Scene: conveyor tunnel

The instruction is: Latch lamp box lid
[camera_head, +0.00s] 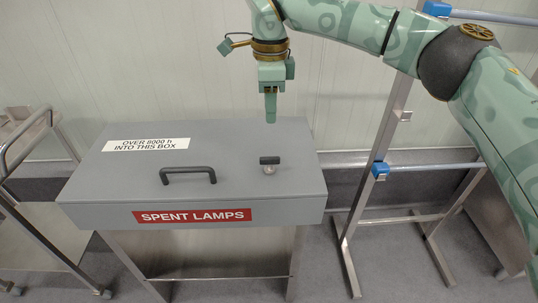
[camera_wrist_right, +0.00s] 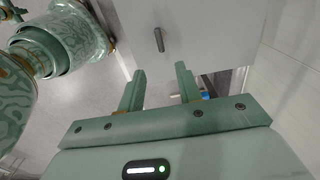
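The grey lamp box (camera_head: 190,214), with a red "SPENT LAMPS" label, stands in the middle of the head view. Its lid (camera_head: 235,150) lies down flat and carries a dark arched handle (camera_head: 188,173). To the right of the handle is the latch (camera_head: 269,161), a short dark bar on a round silver base. The bar lies crosswise, roughly along the front edge. My right gripper (camera_head: 271,119) points down near the lid's rear, behind the latch, apart from it. In the right wrist view its two fingers (camera_wrist_right: 160,75) are open with nothing between them. My left gripper is not in view.
A steel trolley (camera_head: 40,205) stands left of the box. A metal frame with blue clamps (camera_head: 380,171) and rails stands to the right. A pale panelled wall (camera_head: 150,60) is close behind. The space above the lid is clear apart from my right arm.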

